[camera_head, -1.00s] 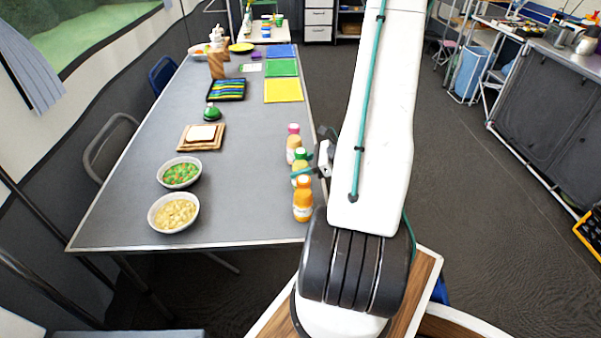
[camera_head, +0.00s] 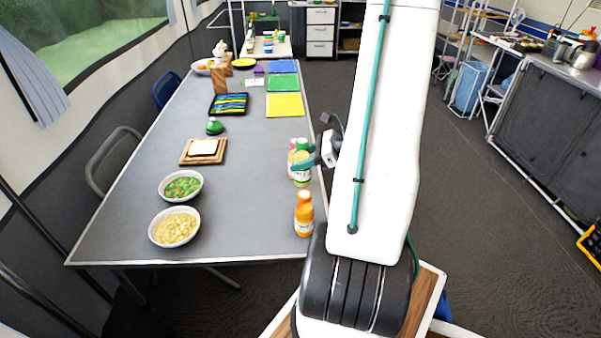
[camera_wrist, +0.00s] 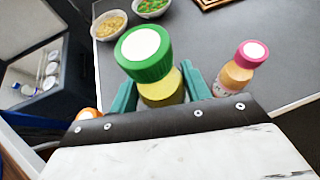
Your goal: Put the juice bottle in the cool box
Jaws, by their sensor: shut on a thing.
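My gripper (camera_head: 306,163) is shut on the green-capped bottle (camera_head: 300,178) of yellow-green juice, near the table's right edge. In the wrist view, the bottle's green cap (camera_wrist: 144,52) points toward the camera, between the teal fingers (camera_wrist: 160,92). The bottle looks upright and seems raised a little; its base is hidden in the wrist view. An open box with pale inner walls and a dark blue side (camera_wrist: 64,103) shows at the left of the wrist view, with several can-like things inside. It may be the cool box. I cannot make it out clearly in the head view.
An orange-capped bottle (camera_head: 304,216) stands nearer the front, and a pink-capped bottle (camera_wrist: 238,72) stands beside the held one. Two bowls (camera_head: 182,186) (camera_head: 175,228) and a bread board (camera_head: 203,152) are at the left. The table (camera_head: 250,185) is clear between.

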